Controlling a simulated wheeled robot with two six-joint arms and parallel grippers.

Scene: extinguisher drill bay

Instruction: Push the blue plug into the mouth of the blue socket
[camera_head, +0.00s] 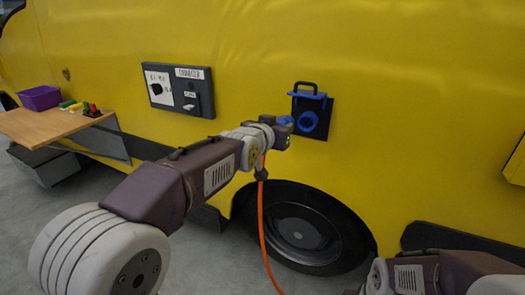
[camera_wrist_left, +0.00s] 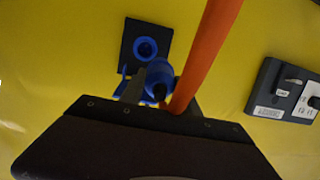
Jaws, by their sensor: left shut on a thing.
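The blue socket (camera_head: 308,121) is a round ring on a black plate on the yellow vehicle side, with a blue lid and a black handle above it. It also shows in the left wrist view (camera_wrist_left: 146,47), its round mouth facing me. My left gripper (camera_head: 284,128) is shut on the blue plug (camera_head: 286,121), just left of the socket. In the left wrist view the plug (camera_wrist_left: 157,76) sits between the fingers, below the socket mouth in the picture and seemingly apart from it. My right gripper is out of view; only part of that arm shows at the lower right.
An orange cable (camera_head: 262,222) hangs from my left gripper, past the black wheel (camera_head: 302,228). A grey control panel (camera_head: 178,89) is on the vehicle, left of the socket. A wooden shelf (camera_head: 40,125) with a purple bin (camera_head: 40,98) and small coloured items stands far left.

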